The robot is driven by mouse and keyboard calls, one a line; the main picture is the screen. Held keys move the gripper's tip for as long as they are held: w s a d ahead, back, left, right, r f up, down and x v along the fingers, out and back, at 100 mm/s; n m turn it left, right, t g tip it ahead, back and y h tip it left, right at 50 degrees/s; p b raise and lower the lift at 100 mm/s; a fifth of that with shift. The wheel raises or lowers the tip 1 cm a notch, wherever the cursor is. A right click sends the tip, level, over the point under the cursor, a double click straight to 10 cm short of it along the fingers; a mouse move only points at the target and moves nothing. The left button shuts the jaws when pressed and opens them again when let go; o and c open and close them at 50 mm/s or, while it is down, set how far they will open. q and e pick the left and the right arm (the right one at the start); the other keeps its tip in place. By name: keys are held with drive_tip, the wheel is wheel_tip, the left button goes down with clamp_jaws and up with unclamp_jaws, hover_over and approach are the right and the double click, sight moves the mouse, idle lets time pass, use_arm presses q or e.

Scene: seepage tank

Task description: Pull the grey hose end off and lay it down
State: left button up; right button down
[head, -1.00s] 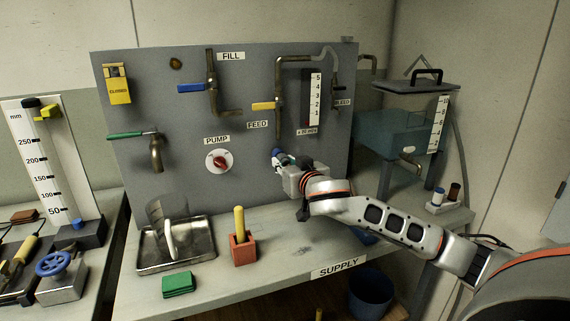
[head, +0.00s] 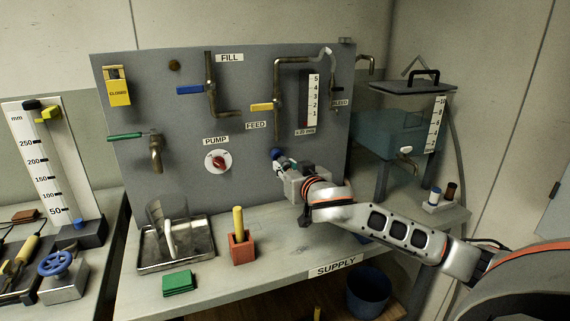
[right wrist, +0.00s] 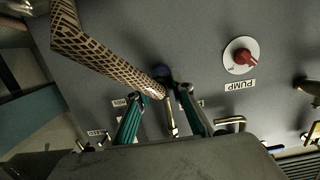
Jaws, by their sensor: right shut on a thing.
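A blue fitting (head: 276,154) sits low on the grey panel, and my right gripper (head: 284,167) is right in front of it. In the right wrist view my right gripper (right wrist: 164,96) has its two green-edged fingers closed around the end of a patterned, braided hose (right wrist: 105,57), which slants in from the upper left. The blue fitting also shows in that view (right wrist: 162,72), just beyond the fingertips. Whether the hose end still touches the fitting is hidden by the fingers. My left gripper does not show.
A red pump knob (head: 218,161) is on the panel left of the gripper. Below are an orange holder (head: 242,250), a metal tray (head: 176,259) and green pads (head: 179,283). The bench near the SUPPLY label (head: 336,267) has bare room.

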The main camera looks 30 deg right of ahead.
drive_tip(key=shift+s+a, duration=0.1)
drive_tip(key=shift+s, duration=0.4)
drive_tip(key=shift+s+a+p, duration=0.1)
drive_tip(key=shift+s+p, duration=0.25)
drive_tip(key=shift+s, duration=0.1)
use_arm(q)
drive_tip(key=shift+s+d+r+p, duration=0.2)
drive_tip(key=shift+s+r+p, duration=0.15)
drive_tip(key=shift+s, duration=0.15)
use_arm(e)
drive_tip(key=shift+v, duration=0.8)
drive_tip(key=shift+s+f, duration=0.1)
drive_tip(key=shift+s, duration=0.05)
